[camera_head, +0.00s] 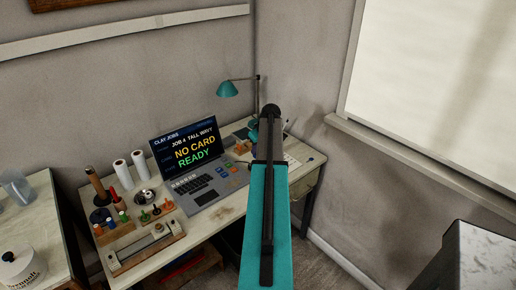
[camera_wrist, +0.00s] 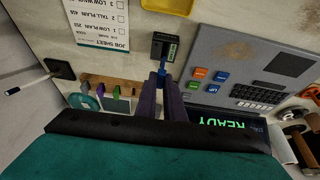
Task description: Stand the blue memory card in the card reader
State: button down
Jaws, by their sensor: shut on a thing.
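In the wrist view, my gripper (camera_wrist: 162,74) is shut on the blue memory card (camera_wrist: 162,71), of which only a small blue part shows between the fingertips. The card reader (camera_wrist: 165,46), a small black box with a green-marked label, lies just beyond the fingertips, beside the laptop. The card appears close to the reader's near edge; I cannot tell whether they touch. In the head view my arm hides the gripper and card. The laptop (camera_head: 190,160) screen reads "NO CARD" and "READY".
A wooden rack (camera_wrist: 128,91) with several coloured cards stands left of my fingers. A job sheet (camera_wrist: 98,22) and a yellow tray (camera_wrist: 167,5) lie beyond. A teal lamp (camera_head: 228,89) stands at the back. Stamps and white rolls (camera_head: 123,174) stand left of the laptop.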

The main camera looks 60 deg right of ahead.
jog(key=shift+f+b, duration=0.8)
jog(key=shift+f, duration=1.15)
jog(key=shift+f+b, duration=0.75)
jog(key=shift+f, duration=0.35)
dwell(0.7)
jog(key=c, duration=1.8)
grip_release()
jog(key=shift+o, duration=0.3)
jog(key=shift+o, duration=1.4)
jog(key=shift+w, duration=0.1)
jog(key=shift+r, duration=0.2)
jog(key=shift+r+p, duration=1.45)
jog(key=shift+r, duration=1.9)
